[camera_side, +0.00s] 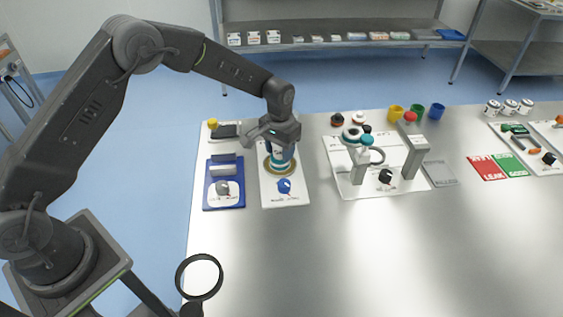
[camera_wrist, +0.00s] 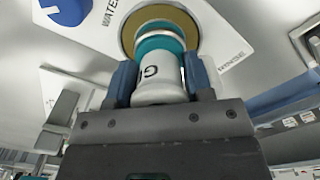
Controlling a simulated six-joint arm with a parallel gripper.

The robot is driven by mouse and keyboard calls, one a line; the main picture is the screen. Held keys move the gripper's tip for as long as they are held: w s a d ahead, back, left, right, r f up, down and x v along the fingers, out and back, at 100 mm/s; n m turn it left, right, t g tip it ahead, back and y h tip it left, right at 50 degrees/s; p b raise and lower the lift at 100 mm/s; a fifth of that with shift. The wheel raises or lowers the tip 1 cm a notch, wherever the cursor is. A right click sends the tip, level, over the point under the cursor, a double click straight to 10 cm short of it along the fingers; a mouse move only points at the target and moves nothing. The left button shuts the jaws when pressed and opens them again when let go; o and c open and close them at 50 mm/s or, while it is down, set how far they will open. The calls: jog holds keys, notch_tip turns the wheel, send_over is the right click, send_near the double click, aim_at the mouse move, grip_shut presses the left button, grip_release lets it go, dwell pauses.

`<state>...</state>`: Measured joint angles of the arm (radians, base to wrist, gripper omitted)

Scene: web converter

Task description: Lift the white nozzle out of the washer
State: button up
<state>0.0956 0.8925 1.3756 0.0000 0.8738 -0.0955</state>
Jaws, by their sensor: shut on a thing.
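The white nozzle (camera_wrist: 160,82), marked with a dark letter and with a teal band at its far end, is between the two blue fingers of my gripper (camera_wrist: 160,76) in the wrist view. My gripper (camera_side: 279,146) is shut on it. The washer is a white board (camera_side: 288,200) with a blue knob (camera_side: 284,186) and a gold-brown ring (camera_wrist: 127,36). The nozzle's teal end lies over the ring's middle. I cannot tell whether it still sits in the ring or is just above it.
A blue tray (camera_side: 211,198) stands close left of the washer. To the right is a white board (camera_side: 350,187) with upright posts (camera_side: 412,160) and a second teal-topped piece (camera_side: 367,141). Coloured cups (camera_side: 417,111) stand behind.

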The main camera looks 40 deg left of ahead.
jog(key=shift+r, duration=4.15)
